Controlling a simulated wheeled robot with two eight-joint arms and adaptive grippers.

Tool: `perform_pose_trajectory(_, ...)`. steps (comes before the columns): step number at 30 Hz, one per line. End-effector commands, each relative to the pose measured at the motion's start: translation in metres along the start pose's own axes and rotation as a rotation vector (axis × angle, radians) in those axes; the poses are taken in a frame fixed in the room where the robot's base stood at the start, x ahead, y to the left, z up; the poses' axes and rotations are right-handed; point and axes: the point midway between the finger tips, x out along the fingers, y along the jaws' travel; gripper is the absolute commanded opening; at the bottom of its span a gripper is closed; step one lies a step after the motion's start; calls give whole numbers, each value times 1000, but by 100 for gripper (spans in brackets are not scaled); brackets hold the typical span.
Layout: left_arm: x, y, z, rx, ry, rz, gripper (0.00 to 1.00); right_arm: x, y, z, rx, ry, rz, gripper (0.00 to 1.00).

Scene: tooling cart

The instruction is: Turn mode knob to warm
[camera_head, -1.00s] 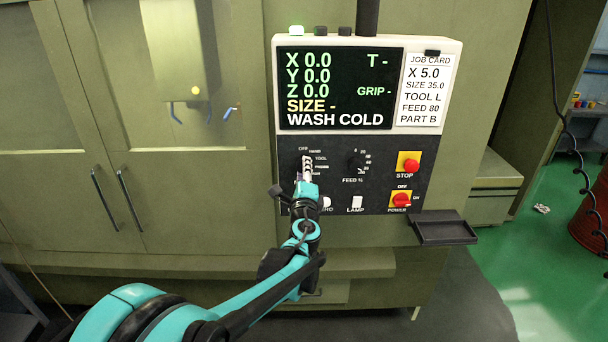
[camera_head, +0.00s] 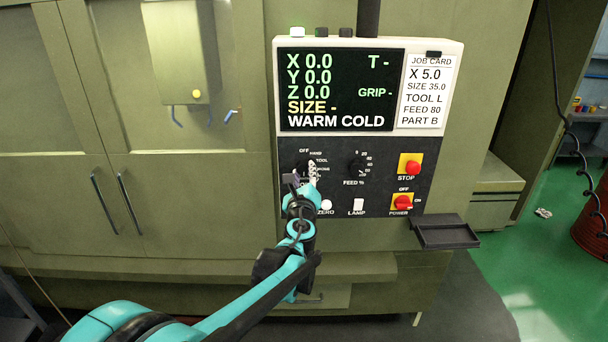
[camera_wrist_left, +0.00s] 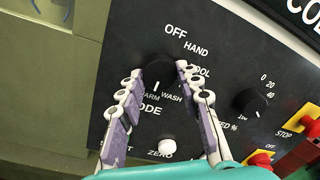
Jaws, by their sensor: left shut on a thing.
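In the head view my left gripper (camera_head: 309,172) covers much of the knob. The display (camera_head: 340,90) reads WARM COLD on its bottom line. My right gripper is not in view.
The FEED % knob (camera_head: 357,166) is right of the mode knob, with the red STOP button (camera_head: 412,167) and red POWER switch (camera_head: 402,202) beyond. A white ZERO button (camera_wrist_left: 167,147) and LAMP switch (camera_head: 358,204) are below. A dark tray (camera_head: 444,232) juts out at lower right.

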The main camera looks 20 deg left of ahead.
Motion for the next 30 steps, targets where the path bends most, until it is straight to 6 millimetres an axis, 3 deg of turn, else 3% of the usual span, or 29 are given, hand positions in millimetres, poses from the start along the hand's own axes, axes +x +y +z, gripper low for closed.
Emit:
perform_pose_trajectory(16, -1, 0, -2, 21, 3, -1, 5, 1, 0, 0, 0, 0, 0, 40)
perform_pose_trajectory(17, -1, 0, -2, 21, 3, -1, 42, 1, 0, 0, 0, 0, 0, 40)
perform_pose_trajectory(18, -1, 0, -1, 21, 3, -1, 53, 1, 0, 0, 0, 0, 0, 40)
perform_pose_trajectory(30, -6, 0, 0, 21, 2, -1, 55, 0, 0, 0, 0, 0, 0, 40)
